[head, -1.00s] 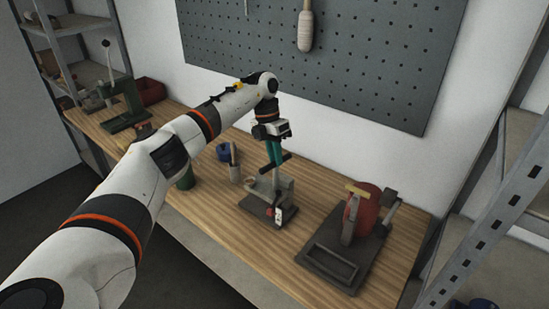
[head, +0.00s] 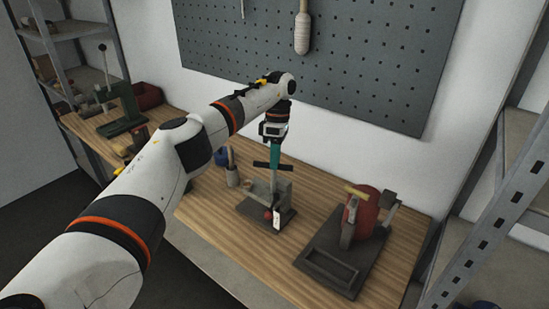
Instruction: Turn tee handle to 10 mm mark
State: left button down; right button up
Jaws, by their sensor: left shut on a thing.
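The black tee handle (head: 260,165) stands on top of a small grey fixture (head: 284,192) with a dark base plate, near the middle of the workbench. A white tag (head: 276,219) with a red part beside it sits at the fixture's front. My left gripper (head: 274,163) points straight down over the fixture, its teal fingers shut on the tee handle. The fingers hide the middle of the handle's bar. The mark on the fixture is too small to read. My right gripper is not in view.
A dark-based device with a red drum (head: 366,210) stands to the right. A cup with a wooden-handled tool (head: 232,175) and a blue object (head: 221,157) are to the left. A green press (head: 122,115) stands at the far left. Bare bench (head: 215,210) lies left of the fixture.

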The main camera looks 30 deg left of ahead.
pick_arm(q)
jog(key=m+y, duration=0.1)
jog(key=m, duration=0.3)
jog(key=shift+d+r+m, duration=0.1)
jog(key=shift+d+m, duration=0.05)
jog(key=shift+m, duration=0.25)
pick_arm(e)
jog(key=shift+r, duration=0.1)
pick_arm(q)
jog(key=c, duration=1.4)
grip_release()
jog(key=shift+o, duration=0.2)
